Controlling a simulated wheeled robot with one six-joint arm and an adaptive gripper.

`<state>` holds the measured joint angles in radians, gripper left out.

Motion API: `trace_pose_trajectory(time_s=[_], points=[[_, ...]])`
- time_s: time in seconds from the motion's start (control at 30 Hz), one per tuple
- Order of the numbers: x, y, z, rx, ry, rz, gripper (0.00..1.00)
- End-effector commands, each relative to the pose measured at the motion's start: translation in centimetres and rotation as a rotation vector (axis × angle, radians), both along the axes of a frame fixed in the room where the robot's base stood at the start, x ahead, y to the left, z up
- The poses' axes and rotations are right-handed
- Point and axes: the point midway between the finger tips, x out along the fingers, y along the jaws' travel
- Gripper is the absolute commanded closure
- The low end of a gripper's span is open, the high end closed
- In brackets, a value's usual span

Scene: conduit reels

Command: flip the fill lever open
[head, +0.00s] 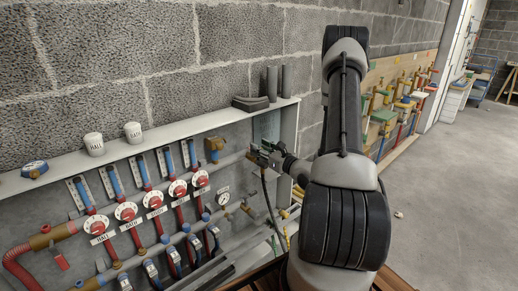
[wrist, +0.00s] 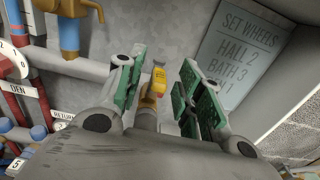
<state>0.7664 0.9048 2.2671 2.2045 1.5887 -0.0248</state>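A small yellow lever (wrist: 159,80) with a red mark shows in the wrist view, between the green-padded fingers of my gripper (wrist: 163,74). It appears to sit on a brass valve body (wrist: 147,103), partly hidden by my gripper. Its lettering is too small to read. The fingers are apart, with visible space on both sides of the lever, and I cannot see contact. In the head view my gripper (head: 262,154) is at the right end of the pipe panel, and it hides the lever there.
Red-and-white wheels (head: 126,211) with labels line the panel (head: 262,201) to the left. A brass fitting (head: 214,146) is left of my gripper; a pressure gauge (head: 223,198) is below. A "SET WHEELS" sign (wrist: 243,50) is on the back. Floor (head: 450,170) at right is clear.

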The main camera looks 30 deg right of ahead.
Motion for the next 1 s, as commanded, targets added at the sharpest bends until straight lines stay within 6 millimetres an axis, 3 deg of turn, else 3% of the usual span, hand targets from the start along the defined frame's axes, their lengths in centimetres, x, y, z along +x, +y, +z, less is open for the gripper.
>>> trace_pose_trajectory(time_s=[0.3, 0.43, 0.6, 1.0], points=[[-6.9, -1.3, 0.0, 0.003, 0.001, -0.006, 0.63], [-9.0, -1.6, 0.0, 0.002, 0.000, -0.004, 0.63], [-10.2, -1.7, 0.0, 0.000, -0.001, -0.001, 0.63], [-10.3, -1.7, 0.0, 0.000, -0.001, 0.000, 0.63]])
